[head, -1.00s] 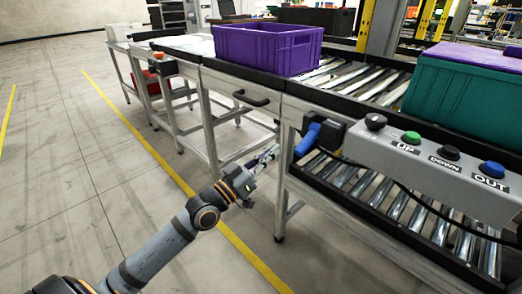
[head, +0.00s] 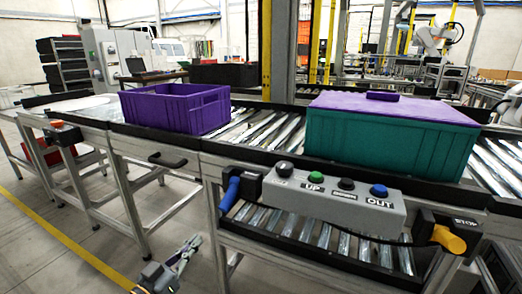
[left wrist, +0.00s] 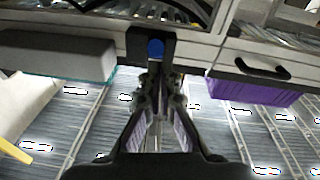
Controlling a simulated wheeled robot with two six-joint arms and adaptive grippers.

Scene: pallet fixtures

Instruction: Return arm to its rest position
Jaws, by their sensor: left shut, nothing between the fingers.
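My left gripper (head: 192,243) is at the bottom of the head view, in front of the conveyor frame and to the left of the control box. Its fingers are shut and hold nothing. Most of the left arm is below the picture edge. In the left wrist view the gripper (left wrist: 159,82) points toward the frame, with a blue handle (left wrist: 156,48) beyond the fingertips, apart from them as far as I can tell. My right gripper is not in view.
A purple crate (head: 172,116) and a teal crate with a purple lid (head: 390,140) stand on the rollers. The grey control box (head: 330,201) juts from the frame, between the blue handle (head: 229,194) and a yellow handle (head: 449,240). Open floor (head: 85,235) lies at left.

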